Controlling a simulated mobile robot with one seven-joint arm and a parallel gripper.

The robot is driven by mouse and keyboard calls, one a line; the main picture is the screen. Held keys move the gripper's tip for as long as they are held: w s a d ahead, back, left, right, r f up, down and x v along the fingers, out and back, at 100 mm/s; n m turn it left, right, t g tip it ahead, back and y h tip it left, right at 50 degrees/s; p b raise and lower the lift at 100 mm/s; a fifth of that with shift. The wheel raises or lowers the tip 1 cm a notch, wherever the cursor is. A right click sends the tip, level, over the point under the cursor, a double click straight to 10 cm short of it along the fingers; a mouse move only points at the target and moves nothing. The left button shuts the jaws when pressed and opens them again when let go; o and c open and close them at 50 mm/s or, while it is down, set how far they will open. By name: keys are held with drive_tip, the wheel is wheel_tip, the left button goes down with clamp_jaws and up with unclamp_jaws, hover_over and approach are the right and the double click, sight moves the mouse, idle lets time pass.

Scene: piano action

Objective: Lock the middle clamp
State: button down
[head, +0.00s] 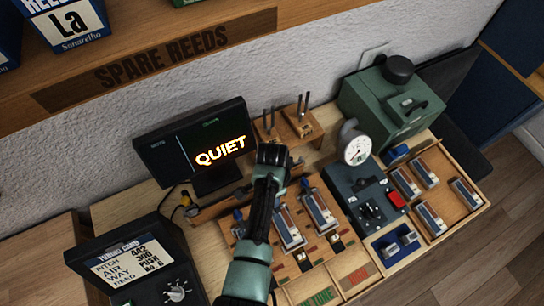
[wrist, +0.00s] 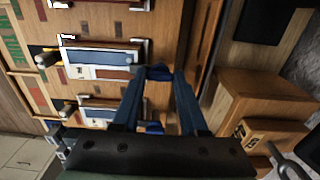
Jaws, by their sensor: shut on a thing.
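My gripper (wrist: 159,76) is in the wrist view with its two blue fingers converging on the blue lever of the middle clamp (wrist: 158,71). It is shut on that lever, at the end of the middle reed plate (wrist: 98,58). Another blue clamp part (wrist: 153,127) shows lower, between the fingers. In the head view my arm hides the fingertips and the middle clamp. There the right clamp's blue lever (head: 303,184) stands upright beyond its reed plate (head: 318,208), and the left clamp's blue lever (head: 238,215) shows left of my arm.
A lit QUIET screen (head: 220,151) stands behind the clamps. A wooden stand with metal pins (head: 288,128) is behind my gripper. A gauge (head: 354,147), a dark control box (head: 366,198) and a green machine (head: 390,108) stand to the right. The TUNING CARD display (head: 130,262) is front left.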

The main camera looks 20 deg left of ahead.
idle(0.3)
drive_tip(key=shift+c, duration=2.2)
unclamp_jaws()
drive_tip(key=shift+r, duration=0.1)
wheel_tip(320, 180, up, 13)
drive_tip(key=b, duration=0.1)
drive_tip(key=shift+b, duration=0.35)
